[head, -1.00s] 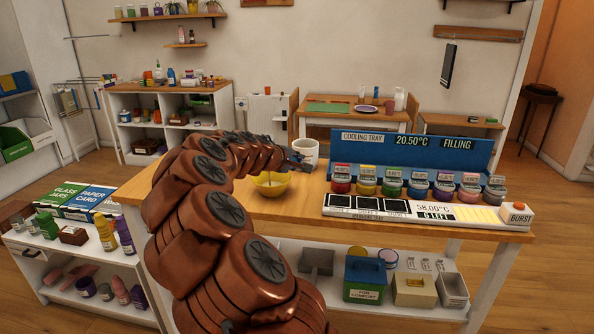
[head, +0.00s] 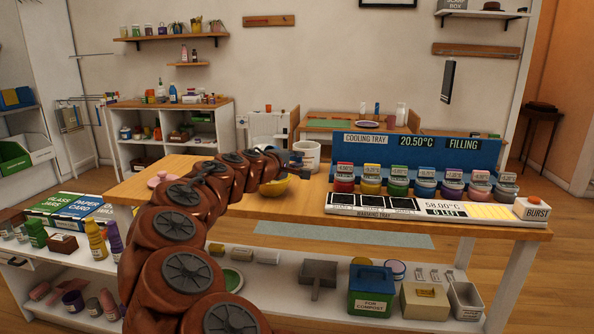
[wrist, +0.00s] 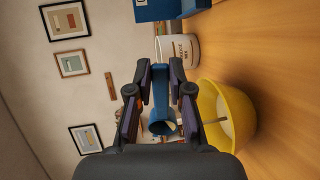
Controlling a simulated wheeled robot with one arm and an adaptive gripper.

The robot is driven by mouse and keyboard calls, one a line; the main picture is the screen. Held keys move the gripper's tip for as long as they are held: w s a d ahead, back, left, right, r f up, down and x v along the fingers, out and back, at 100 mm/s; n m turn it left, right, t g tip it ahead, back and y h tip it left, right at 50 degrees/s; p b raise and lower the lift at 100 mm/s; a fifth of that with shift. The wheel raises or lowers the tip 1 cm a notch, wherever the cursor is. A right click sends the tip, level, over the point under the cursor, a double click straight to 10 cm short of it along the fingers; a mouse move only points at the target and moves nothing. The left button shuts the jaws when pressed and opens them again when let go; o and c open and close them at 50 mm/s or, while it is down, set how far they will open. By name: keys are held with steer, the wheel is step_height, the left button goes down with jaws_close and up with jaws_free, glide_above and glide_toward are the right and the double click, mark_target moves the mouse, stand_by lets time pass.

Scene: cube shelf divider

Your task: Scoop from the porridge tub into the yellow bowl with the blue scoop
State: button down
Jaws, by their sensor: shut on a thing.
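My gripper (wrist: 160,92) is shut on the blue scoop (wrist: 161,82), whose round cup shows between the fingers in the wrist view. In the head view my gripper (head: 294,162) is small, above the table and close to the tub; the scoop is hard to make out there. The white porridge tub (head: 308,158) stands upright just behind it and also shows in the wrist view (wrist: 180,52). The yellow bowl (head: 274,189) sits on the table in front of the tub, partly behind my arm. In the wrist view the bowl (wrist: 235,112) is beside the gripper, with something pale inside. I cannot tell whether the scoop holds porridge.
To the right of the tub stand a blue cooling tray panel (head: 415,156), several coloured jars and a warming tray (head: 400,207) with a burst button (head: 533,208). A pink item (head: 163,178) lies at the table's left. Bare wood (head: 240,207) shows at the front.

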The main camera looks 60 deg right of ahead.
steer(key=h+b, duration=0.1)
steer(key=b, duration=0.1)
steer(key=shift+s+f+b, duration=0.1)
steer(key=shift+f+b, duration=0.3)
steer(key=b, duration=0.2)
steer(key=shift+f+h+b, duration=0.15)
steer(key=shift+h+b, duration=0.25)
steer(key=shift+a+b, duration=0.1)
steer(key=shift+b, duration=0.35)
steer(key=h+b, duration=0.1)
steer(key=b, duration=0.5)
steer(key=h+b, duration=0.2)
steer(key=b, duration=0.4)
steer(key=shift+a+f, duration=0.2)
steer(key=shift+f, duration=0.1)
steer(key=h+b, duration=0.1)
steer(key=b, duration=0.5)
steer(key=shift+f+g+h+b, duration=0.2)
steer(key=shift+g+h+b, duration=0.1)
steer(key=shift+h+b, duration=0.1)
steer(key=h+b, duration=0.1)
steer(key=b, duration=0.2)
steer(key=shift+a+r+h+b, duration=0.15)
steer(key=shift+h+b, duration=0.15)
steer(key=shift+b, duration=0.8)
steer(key=shift+r+p, duration=0.3)
steer(key=shift+p, duration=0.75)
